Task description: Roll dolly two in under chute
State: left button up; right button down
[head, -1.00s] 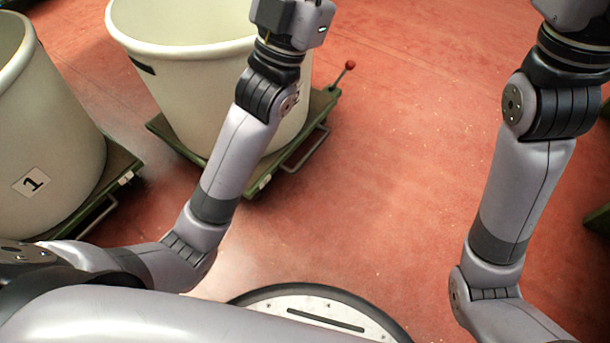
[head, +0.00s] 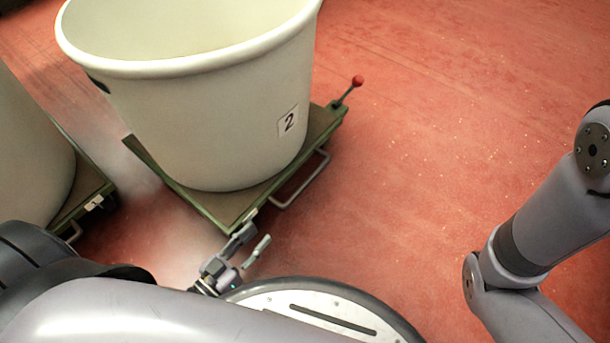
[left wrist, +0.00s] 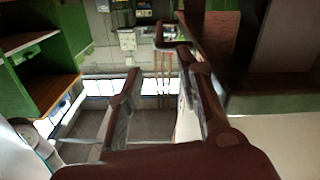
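Dolly two (head: 223,213) is a green-framed platform carrying a big cream tub (head: 205,125) labelled 2. A metal loop handle (head: 306,182) sticks out from its right-hand side. A lever with a red knob (head: 358,81) rises at its far right corner. My left gripper (head: 256,236) is low, just in front of the dolly's near corner, with its fingers apart and nothing between them. Its spread fingers also show in the left wrist view (left wrist: 160,75). Whether a finger touches the dolly I cannot tell. My right gripper is outside the head view. No chute can be made out.
Another cream tub (head: 30,150) on a green dolly (head: 88,198) stands close by at the left, partly cut off. The red floor (head: 440,130) to the right of dolly two is clear. My round base is at the bottom.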

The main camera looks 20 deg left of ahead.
aim_at(299, 190)
pick_arm(q)
jog(key=b+x, duration=0.8)
jog(key=x, duration=0.8)
jog(key=shift+w+f, duration=0.1)
jog(key=shift+f, duration=0.05)
jog(key=shift+w+d, duration=0.2)
jog(key=shift+w, duration=0.2)
grip_shut()
